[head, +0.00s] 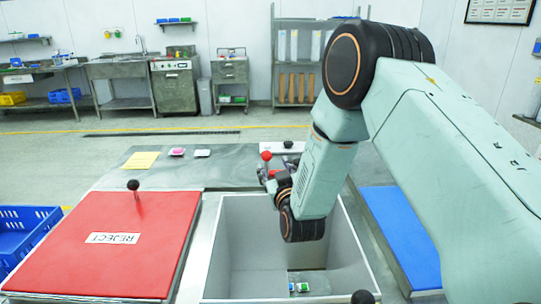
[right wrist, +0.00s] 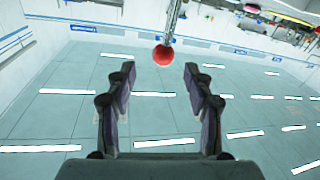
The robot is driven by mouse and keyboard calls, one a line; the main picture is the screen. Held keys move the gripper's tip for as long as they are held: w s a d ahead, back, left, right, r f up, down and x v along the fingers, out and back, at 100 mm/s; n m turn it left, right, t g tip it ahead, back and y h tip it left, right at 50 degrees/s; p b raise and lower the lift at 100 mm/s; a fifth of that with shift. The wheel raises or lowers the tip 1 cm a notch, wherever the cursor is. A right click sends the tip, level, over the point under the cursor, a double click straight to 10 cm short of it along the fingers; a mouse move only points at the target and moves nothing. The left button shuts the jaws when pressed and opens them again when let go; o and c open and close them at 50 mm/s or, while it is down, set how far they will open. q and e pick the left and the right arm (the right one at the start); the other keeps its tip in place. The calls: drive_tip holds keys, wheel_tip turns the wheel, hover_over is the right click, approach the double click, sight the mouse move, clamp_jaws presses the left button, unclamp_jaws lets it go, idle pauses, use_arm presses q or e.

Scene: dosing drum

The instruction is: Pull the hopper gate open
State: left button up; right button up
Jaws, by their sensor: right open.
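A red ball knob (head: 266,156) stands at the far edge of the open grey bin (head: 235,225). It looks like the gate's handle, but the gate itself cannot be made out. In the right wrist view the red ball (right wrist: 163,55) sits on a metal rod, between and just beyond my fingertips. My right gripper (head: 270,177) is close to the ball in the head view, partly hidden by its own wrist. In the wrist view the right gripper (right wrist: 159,70) is open, with nothing between its fingers. My left gripper is not in view.
A red REJECT lid (head: 90,255) with a black knob (head: 133,185) lies left of the bin. A few small items (head: 299,287) lie at the bin's bottom. A black knob (head: 288,144) stands behind the red ball. A blue mat (head: 405,235) lies right.

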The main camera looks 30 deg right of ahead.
sight(267, 160)
drive_tip(key=x, duration=0.6)
drive_tip(key=shift+w+a+f, duration=0.15)
drive_tip(key=shift+a, duration=0.2)
drive_tip(key=shift+w+d+r+b, duration=0.2)
drive_tip(key=shift+w+d+b, duration=0.1)
drive_tip(key=shift+w+a+f, duration=0.1)
drive_tip(key=shift+w+a, duration=0.05)
drive_tip(key=shift+w, duration=0.1)
drive_tip(key=shift+s, duration=0.2)
drive_tip(key=c, duration=0.5)
clamp_jaws()
drive_tip(key=shift+w, duration=0.1)
